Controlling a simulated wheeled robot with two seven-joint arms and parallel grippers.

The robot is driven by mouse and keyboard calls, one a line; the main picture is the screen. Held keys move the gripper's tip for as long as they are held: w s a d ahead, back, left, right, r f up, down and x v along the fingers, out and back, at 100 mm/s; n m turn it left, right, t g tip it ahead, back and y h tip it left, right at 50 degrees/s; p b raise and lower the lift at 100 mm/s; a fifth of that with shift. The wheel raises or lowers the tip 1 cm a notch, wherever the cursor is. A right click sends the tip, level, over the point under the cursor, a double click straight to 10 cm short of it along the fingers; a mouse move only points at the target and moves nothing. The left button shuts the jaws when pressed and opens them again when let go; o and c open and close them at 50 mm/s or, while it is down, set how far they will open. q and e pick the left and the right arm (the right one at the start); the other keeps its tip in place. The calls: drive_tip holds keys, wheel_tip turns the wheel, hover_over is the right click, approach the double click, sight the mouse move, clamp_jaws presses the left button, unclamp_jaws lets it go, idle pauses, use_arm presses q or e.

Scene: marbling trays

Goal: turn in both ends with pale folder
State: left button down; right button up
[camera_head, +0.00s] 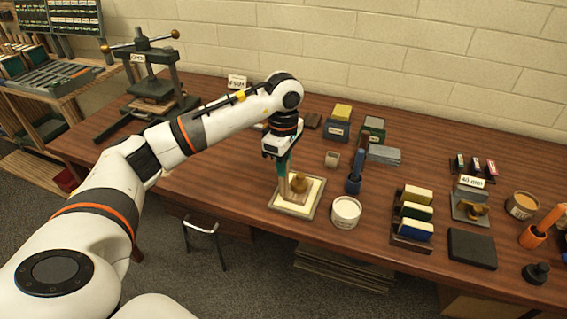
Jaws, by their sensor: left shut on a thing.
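My left gripper (281,157) points down over a shallow pale-topped tray (275,202) near the front of the table. It is shut on a slim upright tool (284,176) that looks teal at the top. Its lower end is over the tray, and I cannot tell whether it touches. I cannot make out clearly whether this tool is the pale folder. A round brown knob (299,183) sits on a small tan block on the tray, just right of the tool. The ends to be turned in are too small to make out. My right gripper is not in view.
A white round tub (346,212) and a blue upright tool (356,172) stand close right of the tray. A rack of coloured blocks (411,242) and a dark slab (472,248) lie further right. A press (150,85) stands back left. The table left of the tray is fairly clear.

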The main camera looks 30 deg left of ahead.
use_arm(q)
drive_tip(key=shift+f, duration=0.2)
idle(0.3)
drive_tip(key=shift+d, duration=0.15)
drive_tip(key=shift+w+d, duration=0.1)
drive_tip(key=shift+d, duration=0.2)
drive_tip(key=shift+d, duration=0.1)
idle(0.4)
drive_tip(key=shift+w+d, duration=0.1)
drive_tip(key=shift+d, duration=0.2)
drive_tip(key=shift+d, duration=0.25)
idle(0.3)
drive_tip(key=shift+w+d, duration=0.1)
drive_tip(key=shift+d, duration=0.1)
drive_tip(key=shift+d, duration=0.15)
drive_tip(key=shift+w+d+b, duration=0.1)
drive_tip(key=shift+d+b, duration=0.15)
drive_tip(key=shift+b, duration=0.05)
